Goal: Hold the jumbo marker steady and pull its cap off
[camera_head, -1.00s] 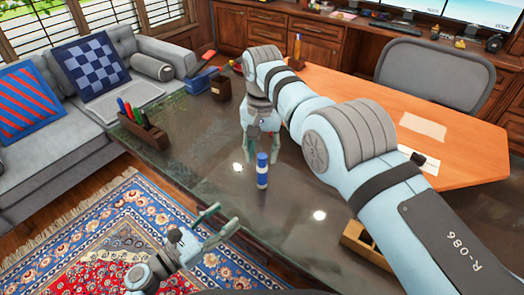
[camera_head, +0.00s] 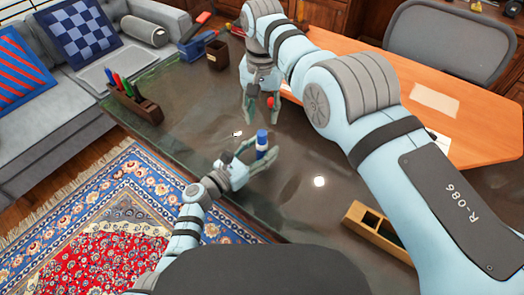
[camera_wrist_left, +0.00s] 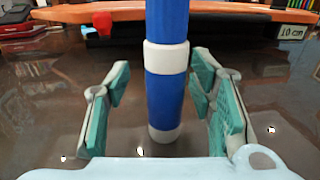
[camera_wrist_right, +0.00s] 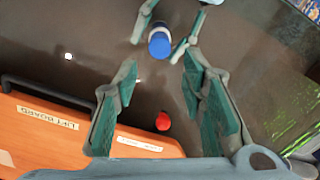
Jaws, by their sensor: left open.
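The jumbo marker (camera_head: 262,143) stands upright on the dark glossy table, blue with a white band and white lower end. My left gripper (camera_head: 254,157) is open, low around the marker. In the left wrist view the marker (camera_wrist_left: 166,95) stands between the two green-padded fingers, with a gap on each side; its top is cut off. My right gripper (camera_head: 261,106) is open and empty, above the table beyond the marker. In the right wrist view the marker's blue top (camera_wrist_right: 160,42) lies ahead, beyond the right fingertips.
A wooden box (camera_head: 380,232) is at the right. The table around the marker is clear.

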